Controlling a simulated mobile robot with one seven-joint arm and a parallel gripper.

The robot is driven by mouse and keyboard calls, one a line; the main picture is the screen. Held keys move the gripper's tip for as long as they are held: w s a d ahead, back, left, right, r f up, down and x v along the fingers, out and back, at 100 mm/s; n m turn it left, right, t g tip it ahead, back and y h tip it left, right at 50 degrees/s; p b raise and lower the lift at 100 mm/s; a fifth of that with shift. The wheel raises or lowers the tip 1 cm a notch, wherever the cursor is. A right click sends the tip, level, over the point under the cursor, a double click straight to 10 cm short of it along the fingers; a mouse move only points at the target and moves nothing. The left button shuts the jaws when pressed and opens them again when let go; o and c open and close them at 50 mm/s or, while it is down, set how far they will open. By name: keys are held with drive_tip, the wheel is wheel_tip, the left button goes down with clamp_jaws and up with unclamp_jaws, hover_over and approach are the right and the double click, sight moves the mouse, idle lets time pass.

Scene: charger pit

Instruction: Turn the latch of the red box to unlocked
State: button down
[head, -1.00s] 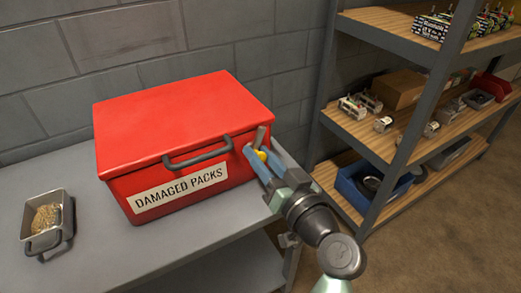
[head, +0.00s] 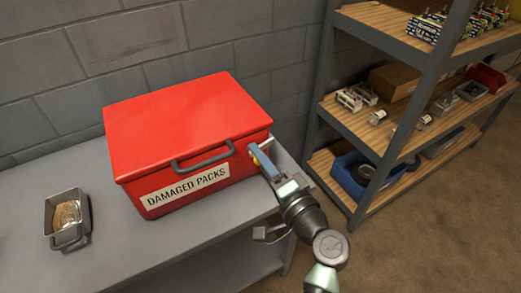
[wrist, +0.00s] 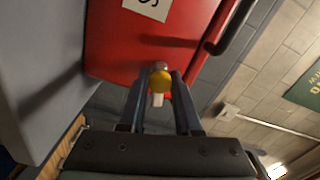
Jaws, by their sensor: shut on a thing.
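The red box (head: 185,125) stands closed on the grey table, with a "DAMAGED PACKS" label and a dark handle on its front. Its latch (head: 255,160) is at the right end of the front, with a yellow part showing. In the wrist view the yellow round part of the latch (wrist: 161,81) sits between my fingertips, with a pale piece just below it. My gripper (head: 255,153) is shut on the latch, its blue fingers reaching in from the lower right. The fingers hide much of the latch, so its exact angle is hard to tell.
A small metal tray (head: 48,222) with tan contents is on the table (head: 130,262) at left. A shelf rack (head: 376,135) with packs, boxes and a blue bin (head: 352,180) stands at right. A block wall is behind; the floor at lower right is clear.

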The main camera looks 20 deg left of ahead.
drive_tip(key=shift+m+p, duration=0.75)
drive_tip(key=shift+m, duration=0.55)
drive_tip(key=shift+f+m, duration=0.1)
drive_tip(key=shift+m, duration=0.2)
drive_tip(key=c, duration=0.6)
unclamp_jaws()
drive_tip(key=shift+c, duration=0.2)
drive_tip(key=p+v, duration=0.2)
drive_tip(key=v, duration=1.1)
